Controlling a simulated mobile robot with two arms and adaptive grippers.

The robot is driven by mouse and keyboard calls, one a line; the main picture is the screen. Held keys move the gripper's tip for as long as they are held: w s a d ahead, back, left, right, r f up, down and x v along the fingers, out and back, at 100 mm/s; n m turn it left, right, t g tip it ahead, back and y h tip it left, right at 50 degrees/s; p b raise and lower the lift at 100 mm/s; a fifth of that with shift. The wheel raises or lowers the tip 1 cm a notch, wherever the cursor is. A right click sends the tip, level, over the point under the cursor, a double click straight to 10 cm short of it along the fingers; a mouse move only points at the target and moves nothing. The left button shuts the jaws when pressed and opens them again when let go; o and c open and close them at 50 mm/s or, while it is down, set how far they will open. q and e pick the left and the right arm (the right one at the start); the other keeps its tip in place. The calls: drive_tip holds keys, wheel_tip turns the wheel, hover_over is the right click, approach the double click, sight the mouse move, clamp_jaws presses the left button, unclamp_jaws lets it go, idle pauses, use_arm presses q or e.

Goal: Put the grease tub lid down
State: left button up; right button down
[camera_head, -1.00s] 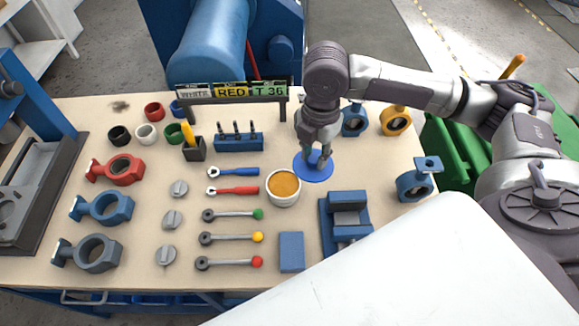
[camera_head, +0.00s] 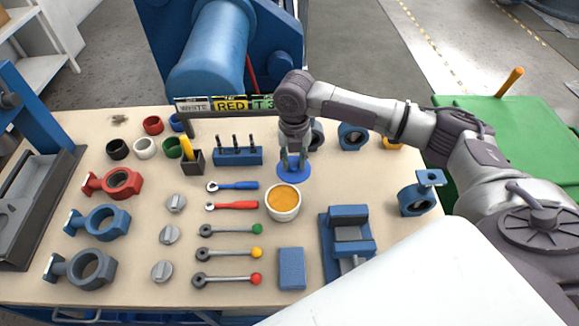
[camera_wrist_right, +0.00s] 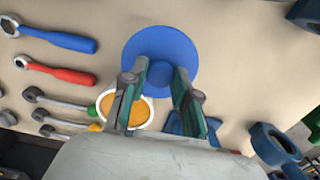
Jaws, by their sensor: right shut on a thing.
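The grease tub lid is a round blue disc with a small knob in its middle (camera_head: 294,178). It also shows in the right wrist view (camera_wrist_right: 160,42). My right gripper (camera_head: 292,163) points down over the lid, shut on its knob; its fingers show in the wrist view (camera_wrist_right: 164,82). The lid lies flat at or just above the table top; I cannot tell whether it touches. The open grease tub (camera_head: 283,203), white with orange grease, stands just in front of the lid. My left gripper is out of view.
A blue-handled ratchet (camera_head: 233,186) and a red-handled one (camera_head: 232,205) lie left of the tub. A blue tool holder (camera_head: 238,156) stands behind them. A blue vise (camera_head: 347,240) and a blue block (camera_head: 291,268) are in front. Bare table lies right of the lid.

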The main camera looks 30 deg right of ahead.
sight(290, 168)
drive_tip(key=shift+w+a+f, duration=0.15)
drive_tip(key=shift+w+f, duration=0.3)
drive_tip(key=shift+w, duration=0.35)
drive_tip(key=shift+f, duration=0.2)
wheel_tip(290, 168, down, 3)
drive_tip(key=shift+f+p, duration=0.1)
drive_tip(key=shift+p, duration=0.2)
drive_tip(key=shift+f, duration=0.25)
drive_tip(key=shift+f, duration=0.2)
drive_tip(key=c, duration=0.9)
unclamp_jaws()
drive_tip(key=shift+r, duration=0.1)
